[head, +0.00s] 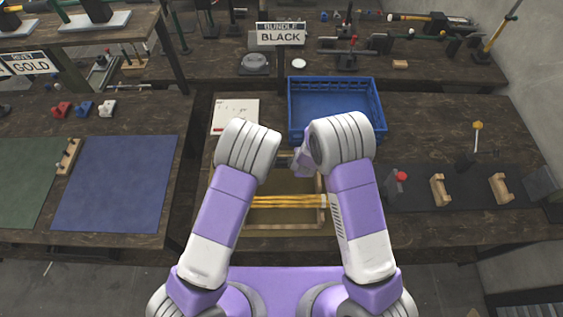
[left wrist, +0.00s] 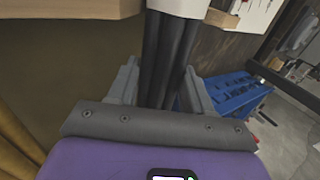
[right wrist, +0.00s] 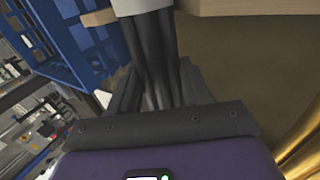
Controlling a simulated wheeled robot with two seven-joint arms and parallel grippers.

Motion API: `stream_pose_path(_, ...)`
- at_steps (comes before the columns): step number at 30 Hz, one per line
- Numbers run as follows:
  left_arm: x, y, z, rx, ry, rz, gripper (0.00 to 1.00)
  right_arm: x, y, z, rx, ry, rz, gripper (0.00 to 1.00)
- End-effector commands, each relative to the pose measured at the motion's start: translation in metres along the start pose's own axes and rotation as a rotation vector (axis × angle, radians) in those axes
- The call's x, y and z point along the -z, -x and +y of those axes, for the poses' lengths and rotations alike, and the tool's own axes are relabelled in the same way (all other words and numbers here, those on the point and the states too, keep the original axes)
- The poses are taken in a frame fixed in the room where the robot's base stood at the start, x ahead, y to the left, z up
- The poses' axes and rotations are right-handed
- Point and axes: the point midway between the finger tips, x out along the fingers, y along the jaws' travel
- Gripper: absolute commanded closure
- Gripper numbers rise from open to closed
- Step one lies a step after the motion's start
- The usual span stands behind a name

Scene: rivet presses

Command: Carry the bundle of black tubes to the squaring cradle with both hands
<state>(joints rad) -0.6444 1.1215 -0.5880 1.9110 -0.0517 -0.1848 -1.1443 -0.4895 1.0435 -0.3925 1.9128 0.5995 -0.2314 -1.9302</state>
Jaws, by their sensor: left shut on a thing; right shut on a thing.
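The bundle of black tubes shows in the left wrist view (left wrist: 168,55) and the right wrist view (right wrist: 155,50), with a white band around it. My left gripper (left wrist: 160,92) is shut on the tubes on one side of the band. My right gripper (right wrist: 158,90) is shut on them too. In the head view my forearms hide the bundle and both grippers, over the wooden tray (head: 275,228). On the right, a dark mat (head: 470,200) bears two wooden notched supports (head: 440,190) (head: 501,188), a red-knobbed part (head: 400,178) and a grey block (head: 543,184); these look like the squaring cradle.
Yellow tubes (head: 285,201) lie in the wooden tray. A blue bin (head: 380,105) stands behind my right arm. A sign reads BUNDLE BLACK (head: 281,37). A yellow-topped lever (head: 477,140) stands behind the mat. A blue mat (head: 118,185) at left is bare.

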Motion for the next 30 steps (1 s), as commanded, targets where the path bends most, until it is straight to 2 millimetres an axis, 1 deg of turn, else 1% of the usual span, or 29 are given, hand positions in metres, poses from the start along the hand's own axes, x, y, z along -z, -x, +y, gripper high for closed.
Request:
stream_pose_path(11,0.000,0.005,-0.004,0.003,0.000,0.001,1.00,0.000,0.005,0.004,-0.004,0.000,0.000,1.00)
stream_pose_path(17,0.000,0.016,-0.011,0.003,0.000,0.001,1.00,0.000,0.016,0.011,-0.004,0.000,0.000,1.00)
stream_pose_path(24,0.000,0.034,-0.021,0.003,0.000,0.001,1.00,0.000,0.034,0.021,-0.004,0.000,0.000,1.00)
stream_pose_path(30,0.000,0.043,-0.026,0.003,0.000,0.001,1.00,0.000,0.043,0.026,-0.004,-0.001,0.000,1.00)
